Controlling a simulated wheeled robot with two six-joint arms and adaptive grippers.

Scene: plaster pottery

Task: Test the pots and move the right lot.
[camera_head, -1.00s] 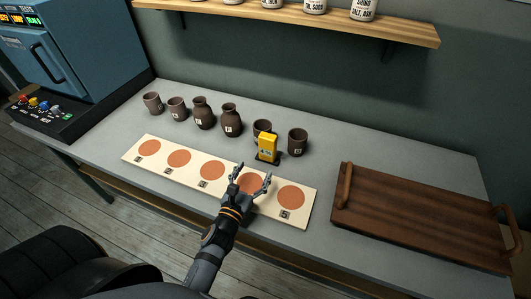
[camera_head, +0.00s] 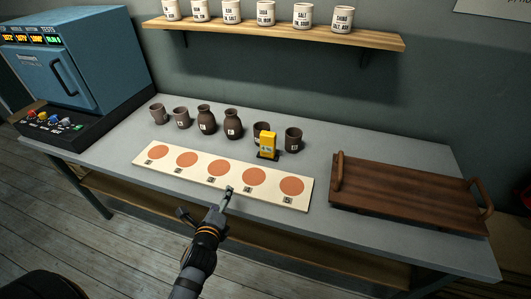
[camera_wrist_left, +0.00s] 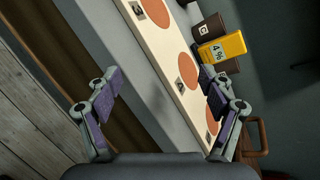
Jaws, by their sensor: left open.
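Several dark brown pots stand in a row at the back of the grey table: small cups such as the leftmost (camera_head: 157,114), two necked vases (camera_head: 206,120) (camera_head: 232,124), and a cup (camera_head: 293,140) at the right end. A yellow meter (camera_head: 268,142) stands on a dark base before another cup (camera_head: 259,130). In the left wrist view the meter (camera_wrist_left: 222,48) reads 4 %, beside a lettered cup (camera_wrist_left: 208,27). My left gripper (camera_head: 206,201) is open and empty at the front edge of a pale board (camera_head: 214,183) with orange discs. My right gripper is not in view.
A wooden tray (camera_head: 405,190) with handles stands empty on the right. A blue kiln (camera_head: 68,60) with lit displays and coloured knobs (camera_head: 45,118) is at the left. White labelled jars (camera_head: 265,13) line a shelf (camera_head: 275,33) above.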

